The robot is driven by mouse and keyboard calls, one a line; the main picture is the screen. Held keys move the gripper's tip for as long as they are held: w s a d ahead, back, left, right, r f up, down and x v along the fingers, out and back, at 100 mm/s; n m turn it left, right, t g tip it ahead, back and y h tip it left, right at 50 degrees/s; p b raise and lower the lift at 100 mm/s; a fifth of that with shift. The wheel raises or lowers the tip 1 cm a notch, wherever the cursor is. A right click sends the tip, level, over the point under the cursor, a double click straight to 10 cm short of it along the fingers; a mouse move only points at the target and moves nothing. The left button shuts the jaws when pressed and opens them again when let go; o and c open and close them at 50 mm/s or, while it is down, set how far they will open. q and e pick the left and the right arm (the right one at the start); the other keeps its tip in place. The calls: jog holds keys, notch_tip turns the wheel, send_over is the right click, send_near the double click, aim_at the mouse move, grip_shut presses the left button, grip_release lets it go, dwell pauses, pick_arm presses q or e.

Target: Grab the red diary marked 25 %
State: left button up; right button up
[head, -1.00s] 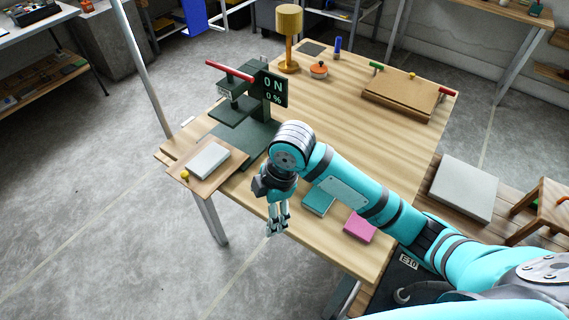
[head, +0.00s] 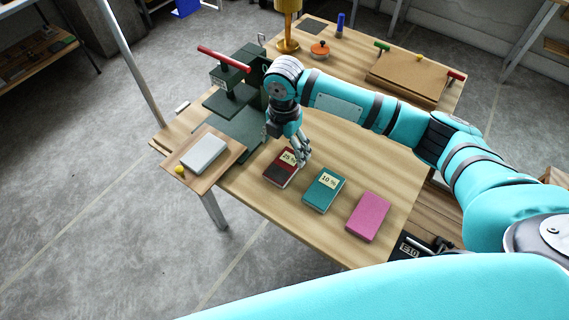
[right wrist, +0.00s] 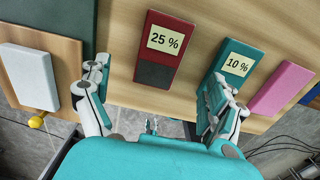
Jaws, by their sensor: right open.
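The red diary (head: 279,172) lies flat on the wooden table, with a pale label that reads 25 % and a dark lower part. My right gripper (head: 302,156) is open and empty above it and covers part of its right side in the head view. In the right wrist view the diary (right wrist: 155,75) shows whole, between and beyond the spread fingers (right wrist: 157,80). I cannot tell the exact height of the fingers above it.
A teal diary (head: 323,191) marked 10 % and a pink one (head: 368,217) lie to the right. A dark green press (head: 240,90) with a red handle stands to the left. A grey block (head: 204,154) lies on a wooden board at the table's left edge.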

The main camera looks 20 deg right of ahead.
aim_at(285, 165)
jog(key=shift+f, duration=1.1)
jog(key=shift+f+p, duration=0.3)
jog(key=shift+f, duration=0.05)
notch_tip(285, 165, down, 4)
jog(key=shift+r+p, duration=0.15)
jog(key=shift+p, duration=0.25)
jog(key=shift+f, duration=0.4)
pick_arm(q)
jog(key=shift+w+r, duration=0.6)
jog(key=shift+r, duration=0.2)
pick_arm(e)
jog(key=c, duration=1.3)
pick_arm(q)
jog(key=shift+d, duration=0.1)
pick_arm(e)
jog(key=shift+r, duration=0.1)
